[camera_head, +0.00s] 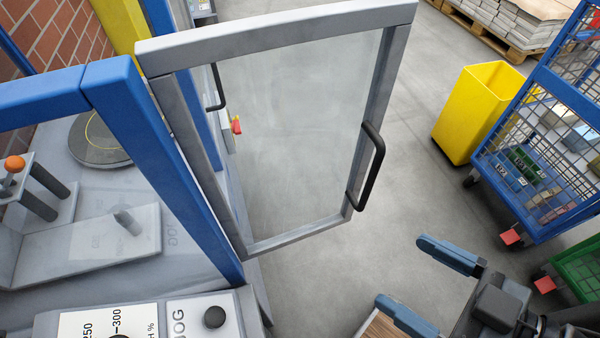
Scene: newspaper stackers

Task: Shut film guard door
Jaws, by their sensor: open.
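The film guard door (285,243) is a grey-framed clear panel, hinged at its left side on the blue machine frame (160,165). It stands swung out from the machine into the aisle. A black bar handle (375,168) is on the right upright of its frame, and another black handle (216,88) shows through the panel at left. My gripper (425,280) is at the lower right, with two blue-tipped fingers spread apart and nothing between them. It is below and to the right of the black bar handle, apart from it.
The machine's control panel (190,312) with a black knob is at lower left. A yellow bin (475,115) and a blue wire cart (535,220) stand at right, with a green crate (580,277) below. A loaded pallet is at the back. Grey floor is open between door and bin.

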